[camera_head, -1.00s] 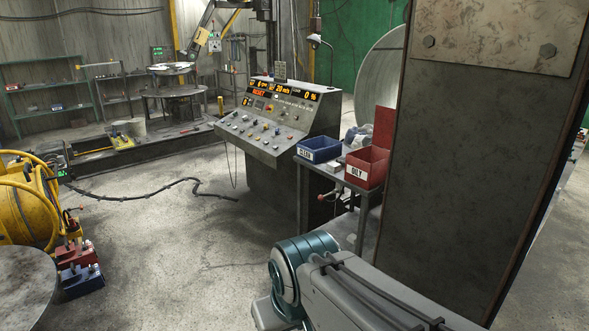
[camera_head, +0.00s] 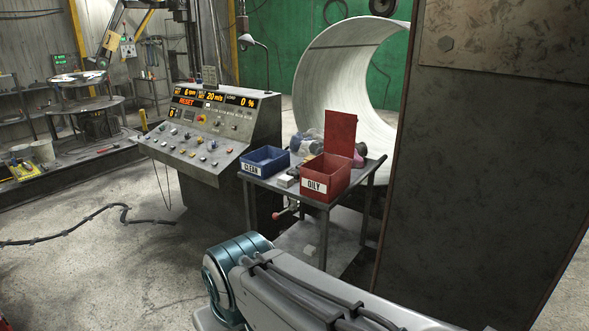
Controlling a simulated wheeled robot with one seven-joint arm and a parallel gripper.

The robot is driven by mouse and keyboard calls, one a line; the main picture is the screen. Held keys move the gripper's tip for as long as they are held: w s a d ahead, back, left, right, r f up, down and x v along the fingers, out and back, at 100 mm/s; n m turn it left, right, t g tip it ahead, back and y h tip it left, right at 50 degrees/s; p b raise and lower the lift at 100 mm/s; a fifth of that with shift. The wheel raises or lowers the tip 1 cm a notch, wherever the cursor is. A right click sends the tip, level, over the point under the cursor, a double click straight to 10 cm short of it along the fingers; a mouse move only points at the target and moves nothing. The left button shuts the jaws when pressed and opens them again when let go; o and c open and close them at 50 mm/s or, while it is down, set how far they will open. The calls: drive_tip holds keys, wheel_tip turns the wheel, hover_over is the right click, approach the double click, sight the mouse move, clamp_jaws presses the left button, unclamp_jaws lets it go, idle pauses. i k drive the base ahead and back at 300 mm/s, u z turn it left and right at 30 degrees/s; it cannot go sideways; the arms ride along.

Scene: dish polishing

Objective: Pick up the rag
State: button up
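I cannot make out a rag for certain in this view. A blue bin labelled CLEAN (camera_head: 265,160) and a red bin labelled OILY (camera_head: 326,180), its lid raised, stand on a small metal table (camera_head: 372,168). The insides of both bins are mostly hidden by their walls. Bluish-grey crumpled or rounded items (camera_head: 307,142) lie behind the bins, too small to tell. My arm crosses the bottom of the view in front of the table. My gripper is out of the picture.
A control console (camera_head: 205,135) with lit displays stands left of the table. A large brown metal post (camera_head: 480,160) blocks the right side. A big pale ring-shaped dish (camera_head: 325,75) stands behind the table. A cable (camera_head: 90,217) lies on the otherwise open floor at left.

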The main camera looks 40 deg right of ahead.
sight(292, 172)
drive_tip(key=z, duration=0.35)
drive_tip(key=i, duration=1.75)
drive_tip(key=z, duration=0.7)
drive_tip(key=i, duration=1.5)
drive_tip(key=z, duration=0.15)
